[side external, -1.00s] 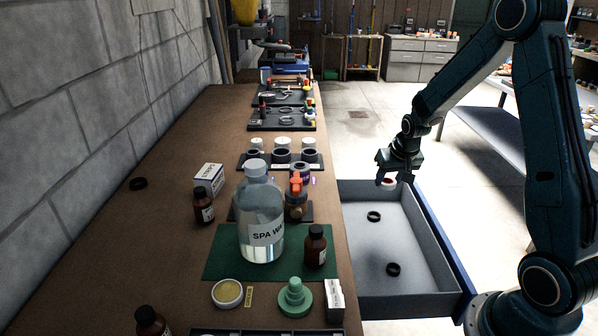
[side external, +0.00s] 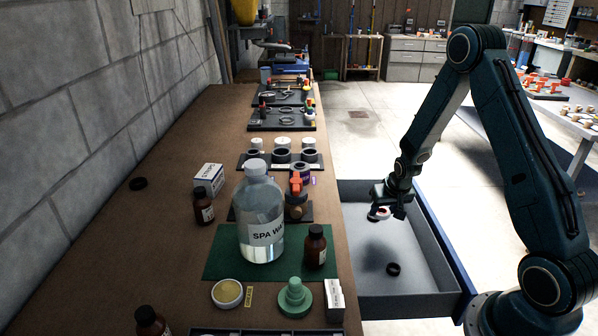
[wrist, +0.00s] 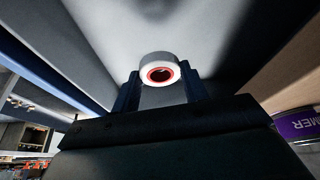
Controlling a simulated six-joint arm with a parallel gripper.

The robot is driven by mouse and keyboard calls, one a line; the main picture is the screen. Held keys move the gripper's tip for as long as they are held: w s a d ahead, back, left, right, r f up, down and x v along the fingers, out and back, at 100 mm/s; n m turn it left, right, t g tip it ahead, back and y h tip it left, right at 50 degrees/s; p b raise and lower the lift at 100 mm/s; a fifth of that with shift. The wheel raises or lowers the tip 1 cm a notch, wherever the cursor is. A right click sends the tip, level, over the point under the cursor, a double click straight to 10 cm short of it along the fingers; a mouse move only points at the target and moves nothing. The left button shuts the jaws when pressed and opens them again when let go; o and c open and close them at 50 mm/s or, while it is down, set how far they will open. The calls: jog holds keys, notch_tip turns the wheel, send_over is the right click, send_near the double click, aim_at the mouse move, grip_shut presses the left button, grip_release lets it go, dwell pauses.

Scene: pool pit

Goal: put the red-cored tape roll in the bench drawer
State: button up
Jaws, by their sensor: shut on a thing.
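The red-cored tape roll (wrist: 145,66) is white with a red ring inside. It sits between the fingertips of my gripper (wrist: 160,88), which is shut on it. In the side external view the roll (side external: 384,213) shows at the tip of my downward-pointing gripper (side external: 390,206). The bench drawer (side external: 428,250) is pulled open on the right side of the bench, grey inside. My gripper and the roll are over the drawer's inside, towards its far half. I cannot tell how far the roll is above the drawer floor.
The bench top (side external: 130,240) holds a large spa water bottle (side external: 262,220), brown bottles and a green stepped part (side external: 295,297). A purple-labelled can (wrist: 298,124) shows at the wrist view's right edge.

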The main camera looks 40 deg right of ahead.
send_over(376, 238)
jog(key=s, duration=0.1)
jog(key=shift+a+f, duration=0.2)
jog(key=shift+f, duration=1.2)
jog(key=shift+a+f, duration=0.15)
jog(key=shift+f, duration=1.2)
jog(key=shift+f, duration=0.1)
jog(key=shift+f, duration=1.8)
jog(key=shift+f, duration=0.15)
jog(key=o, duration=1)
jog(key=shift+c, duration=0.2)
jog(key=v, duration=1.2)
